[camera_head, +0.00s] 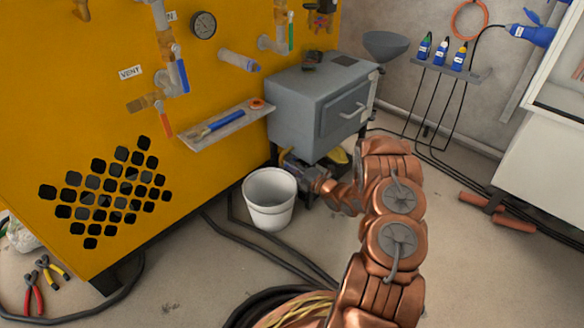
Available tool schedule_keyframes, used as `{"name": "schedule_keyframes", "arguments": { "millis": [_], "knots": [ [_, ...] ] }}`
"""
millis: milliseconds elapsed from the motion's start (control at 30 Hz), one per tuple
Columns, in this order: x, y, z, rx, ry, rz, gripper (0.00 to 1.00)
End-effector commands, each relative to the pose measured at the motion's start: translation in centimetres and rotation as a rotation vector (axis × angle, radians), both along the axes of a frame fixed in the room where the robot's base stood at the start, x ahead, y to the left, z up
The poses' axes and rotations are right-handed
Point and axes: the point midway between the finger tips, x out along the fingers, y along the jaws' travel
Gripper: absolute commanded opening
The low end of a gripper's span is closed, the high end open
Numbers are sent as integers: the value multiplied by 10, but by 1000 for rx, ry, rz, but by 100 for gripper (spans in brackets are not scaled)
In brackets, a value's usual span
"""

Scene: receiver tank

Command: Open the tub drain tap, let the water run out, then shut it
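A grey metal tub or box (312,98) with a front handle stands against the yellow panel. A white bucket (268,200) stands on the floor below its left front corner; no water stream is visible. My copper arm reaches in from below, and my gripper (289,160) is under the tub's lower front edge, just above and right of the bucket. The fingers are small and dark here, so I cannot tell whether they are open or hold anything. I cannot make out the tub drain tap; the gripper and wrist cover that area.
The yellow panel (90,120) carries pipes, valves and a gauge (203,25). A narrow shelf (228,125) holds a blue tool and an orange ring. Dark hoses cross the floor near the bucket. Pliers (52,270) lie at left, orange-brown bars (497,212) at right.

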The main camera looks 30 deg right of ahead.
Motion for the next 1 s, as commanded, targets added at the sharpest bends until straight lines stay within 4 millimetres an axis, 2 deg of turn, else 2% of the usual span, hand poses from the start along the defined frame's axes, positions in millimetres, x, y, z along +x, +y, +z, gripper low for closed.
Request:
{"name": "schedule_keyframes", "arguments": {
  "millis": [33,133,667,1000],
  "knots": [
    [0,0,0,0,0,0,10],
    [0,0,0,0,0,0,0],
    [0,0,1,34,8,0,0],
    [0,-1,4,246,56,-1,0]
  ]
}}
